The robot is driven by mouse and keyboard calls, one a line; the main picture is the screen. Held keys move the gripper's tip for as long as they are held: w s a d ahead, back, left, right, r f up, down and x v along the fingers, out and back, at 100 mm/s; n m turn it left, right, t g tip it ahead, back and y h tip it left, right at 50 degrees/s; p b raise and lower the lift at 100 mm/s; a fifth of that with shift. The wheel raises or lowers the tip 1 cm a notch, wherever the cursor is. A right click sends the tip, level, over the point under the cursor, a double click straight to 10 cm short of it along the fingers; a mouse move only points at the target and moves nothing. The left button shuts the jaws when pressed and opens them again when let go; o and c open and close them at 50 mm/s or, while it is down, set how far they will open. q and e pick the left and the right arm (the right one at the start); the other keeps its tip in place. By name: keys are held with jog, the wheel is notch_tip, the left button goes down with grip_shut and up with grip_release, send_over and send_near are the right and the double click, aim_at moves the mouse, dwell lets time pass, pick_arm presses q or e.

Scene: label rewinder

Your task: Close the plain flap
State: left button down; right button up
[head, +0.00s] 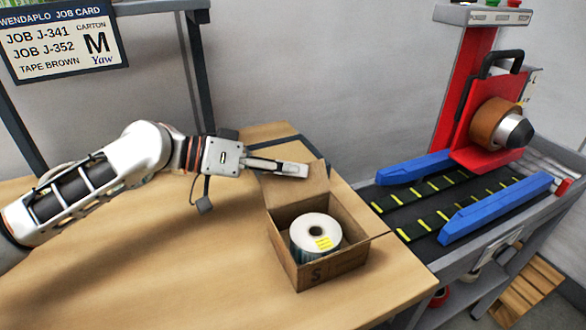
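An open cardboard box (347,262) stands on the wooden table, with an "S" printed on its front wall. A white label roll (316,232) with a yellow sticker lies inside it. The back flap (297,187) stands up from the far wall. Another flap (372,223) sticks outward on the right side. I cannot tell from here which flap is the plain one. My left gripper (306,171) reaches in from the left, its fingers close together, at the top of the back flap. I cannot tell whether they touch it. My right gripper is not in view.
A conveyor (393,204) with blue guide rails (497,207) and a red rewinder (470,100) stand to the right. A job card (62,42) hangs at the upper left, showing carton M and brown tape. The wooden table (180,270) is clear left of the box.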

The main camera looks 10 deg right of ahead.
aim_at(300, 201)
pick_arm(q)
jog(key=shift+s+r+m+p, duration=0.25)
jog(key=shift+r+m+p, duration=0.15)
jog(key=shift+p, duration=0.15)
jog(key=shift+s+d+r+m+t+y+p, duration=0.25)
jog(key=shift+s+m+t+p, duration=0.4)
jog(key=shift+p, duration=0.4)
jog(key=s+m+t+p, duration=0.1)
jog(key=m+p, duration=0.1)
jog(key=p, duration=0.1)
jog(key=shift+d+r+y, duration=0.1)
jog(key=shift+d+y, duration=0.05)
jog(key=shift+y, duration=0.2)
jog(key=shift+s+d+m+t+p, duration=0.1)
jog(key=shift+s+m+t+p, duration=0.2)
jog(key=shift+p, duration=0.2)
jog(key=shift+f, duration=0.3)
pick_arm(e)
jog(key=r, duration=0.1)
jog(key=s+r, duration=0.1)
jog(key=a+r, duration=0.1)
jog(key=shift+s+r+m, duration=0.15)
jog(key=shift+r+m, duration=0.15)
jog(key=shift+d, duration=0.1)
